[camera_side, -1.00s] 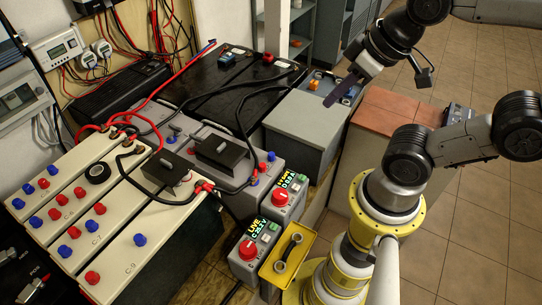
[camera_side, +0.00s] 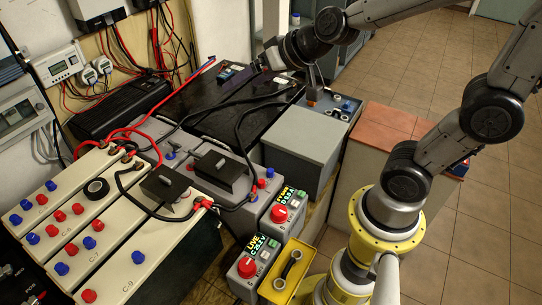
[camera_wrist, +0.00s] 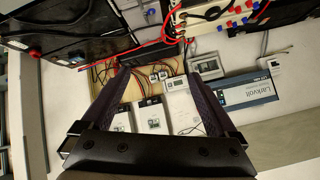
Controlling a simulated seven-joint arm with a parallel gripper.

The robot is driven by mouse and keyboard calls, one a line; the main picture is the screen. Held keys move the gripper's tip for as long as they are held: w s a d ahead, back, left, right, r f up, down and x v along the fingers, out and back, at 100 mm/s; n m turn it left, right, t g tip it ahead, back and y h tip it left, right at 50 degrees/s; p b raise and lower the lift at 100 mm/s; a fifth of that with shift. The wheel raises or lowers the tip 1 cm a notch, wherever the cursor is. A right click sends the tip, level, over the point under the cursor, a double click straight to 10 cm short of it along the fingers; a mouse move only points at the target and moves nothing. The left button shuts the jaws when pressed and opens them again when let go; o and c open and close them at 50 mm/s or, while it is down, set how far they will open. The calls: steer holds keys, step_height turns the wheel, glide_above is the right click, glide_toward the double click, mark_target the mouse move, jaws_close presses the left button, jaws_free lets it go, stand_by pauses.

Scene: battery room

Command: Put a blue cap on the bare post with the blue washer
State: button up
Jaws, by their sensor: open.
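My gripper (camera_side: 260,66) is at the back of the side view, above the far end of the black battery (camera_side: 225,105). In the wrist view its two fingers are spread apart with nothing between them (camera_wrist: 157,76). Blue caps (camera_side: 61,268) and red caps (camera_side: 88,296) sit on the cream cells at the left. Small blue pieces (camera_side: 346,105) lie in the tray part of the grey box (camera_side: 335,118); they are too small to identify surely. A blue-ringed post (camera_side: 171,155) shows on the grey battery, but I cannot tell whether it is bare.
Black and red cables cross the batteries. A black cover box (camera_side: 220,163) stands on the grey battery. Two meters with red knobs (camera_side: 279,213) and a yellow tray (camera_side: 292,272) stand in front. Wall devices (camera_side: 60,65) are behind; the wrist view faces them.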

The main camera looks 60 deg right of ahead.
steer(key=w+d+f+m+h, duration=0.2)
steer(key=w+d+f, duration=0.1)
steer(key=w+f, duration=0.3)
steer(key=m+g+h, duration=0.2)
steer(key=m+g, duration=0.1)
steer(key=g, duration=0.4)
glide_above(271, 171)
step_height(271, 171, down, 24)
steer(key=shift+w+a+f, duration=0.1)
steer(key=shift+w+a, duration=0.05)
steer(key=shift+s+f, duration=0.3)
steer(key=shift+f, duration=2.95)
steer(key=shift+c, duration=0.3)
jaws_close()
